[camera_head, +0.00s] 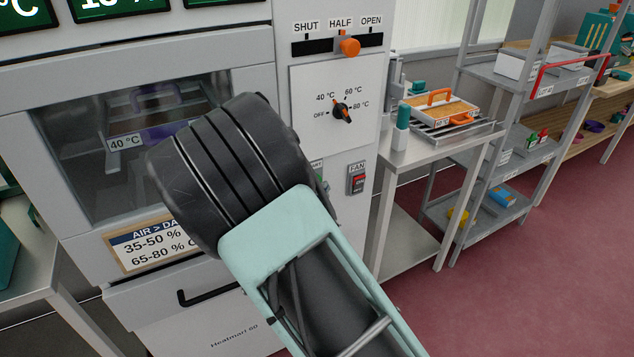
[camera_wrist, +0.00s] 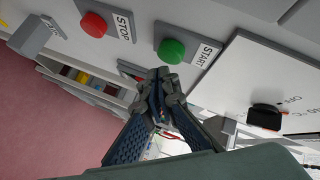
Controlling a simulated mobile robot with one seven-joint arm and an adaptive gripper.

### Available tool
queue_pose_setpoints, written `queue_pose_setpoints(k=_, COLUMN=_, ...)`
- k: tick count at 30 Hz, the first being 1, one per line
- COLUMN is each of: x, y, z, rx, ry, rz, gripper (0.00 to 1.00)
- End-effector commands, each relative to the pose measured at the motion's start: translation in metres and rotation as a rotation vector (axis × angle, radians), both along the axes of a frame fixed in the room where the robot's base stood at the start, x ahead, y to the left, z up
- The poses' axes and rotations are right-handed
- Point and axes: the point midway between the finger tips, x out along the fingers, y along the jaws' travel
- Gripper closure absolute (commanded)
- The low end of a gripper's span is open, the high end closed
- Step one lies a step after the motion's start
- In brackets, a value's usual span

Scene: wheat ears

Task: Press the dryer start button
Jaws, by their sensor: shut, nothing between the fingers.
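The green START button (camera_wrist: 172,50) is on the dryer's front panel, with its START label beside it in the wrist view. My gripper (camera_wrist: 163,78) is shut and empty, its tips close to the lower edge of that button in the picture; I cannot tell whether they touch it. The red STOP button (camera_wrist: 93,25) is to the left of the green one. The dryer (camera_head: 235,55) has a window and an orange slider (camera_head: 349,47) at HALF.
A temperature dial (camera_head: 341,112) and a FAN switch (camera_head: 357,184) are on the same panel, close to my arm. A side table (camera_head: 400,158) with a tray (camera_head: 442,112) and a grey shelf rack (camera_head: 530,158) stand to the right. Red floor (camera_head: 490,290) is clear there.

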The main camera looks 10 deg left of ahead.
Motion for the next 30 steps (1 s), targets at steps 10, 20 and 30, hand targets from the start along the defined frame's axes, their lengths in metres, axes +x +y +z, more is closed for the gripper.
queue_pose_setpoints(k=10, x=0.0064, y=0.0044, z=-0.0001, rx=0.000, ry=0.000, rz=0.000, gripper=1.00)
queue_pose_setpoints(k=20, x=0.0070, y=0.0048, z=-0.0001, rx=0.001, ry=0.000, rz=0.000, gripper=1.00)
queue_pose_setpoints(k=30, x=0.0104, y=0.0073, z=-0.0004, rx=0.000, ry=0.000, rz=0.001, gripper=1.00)
